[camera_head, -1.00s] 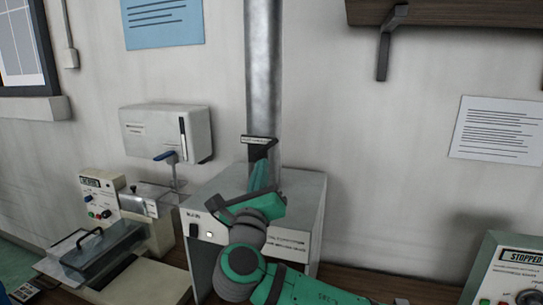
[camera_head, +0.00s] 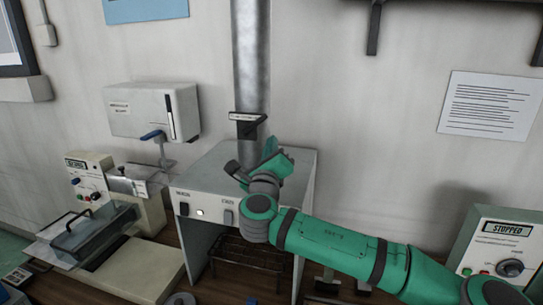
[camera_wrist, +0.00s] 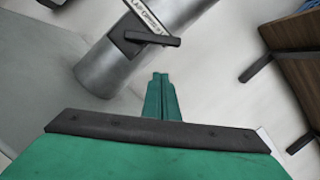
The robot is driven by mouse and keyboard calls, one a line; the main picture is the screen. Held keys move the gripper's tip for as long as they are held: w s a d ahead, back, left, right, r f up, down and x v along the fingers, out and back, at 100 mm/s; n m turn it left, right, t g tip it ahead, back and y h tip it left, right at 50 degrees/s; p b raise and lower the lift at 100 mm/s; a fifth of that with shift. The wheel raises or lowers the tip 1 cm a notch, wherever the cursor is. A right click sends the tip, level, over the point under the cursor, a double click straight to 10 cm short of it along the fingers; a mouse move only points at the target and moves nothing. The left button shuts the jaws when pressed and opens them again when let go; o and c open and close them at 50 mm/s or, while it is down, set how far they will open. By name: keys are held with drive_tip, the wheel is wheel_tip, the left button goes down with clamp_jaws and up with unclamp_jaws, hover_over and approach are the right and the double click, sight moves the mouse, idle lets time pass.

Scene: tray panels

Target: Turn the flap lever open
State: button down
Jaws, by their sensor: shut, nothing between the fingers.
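The flap lever is a dark bar (camera_wrist: 155,39) on a dark mount, fixed to the round metal duct (camera_wrist: 104,72). A white label (camera_wrist: 146,16) with partly readable text sits beside it. In the head view, a dark fitting with a label (camera_head: 248,117) shows on the duct (camera_head: 250,55) above the white cabinet; the bar's pose is unclear there. My gripper (camera_wrist: 160,76) is shut and empty, its green fingers pointing toward the duct. In the wrist view the fingertips appear just below the lever, with a visible gap. My gripper (camera_head: 271,147) also shows just right of the duct in the head view.
The white cabinet (camera_head: 305,190) stands under the duct. A wall box with a blue lever (camera_head: 153,135) is at left. A panel reading STOPPED (camera_head: 505,229) stands at right. A shelf bracket (camera_head: 374,28) juts out at upper right.

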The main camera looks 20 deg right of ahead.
sight(255, 125)
drive_tip(key=shift+w+a+r, duration=0.3)
drive_tip(key=shift+w+r, duration=0.2)
drive_tip(key=shift+r, duration=0.3)
drive_tip(key=shift+w+a+r, duration=0.3)
drive_tip(key=shift+w+r, duration=0.2)
drive_tip(key=shift+r, duration=0.3)
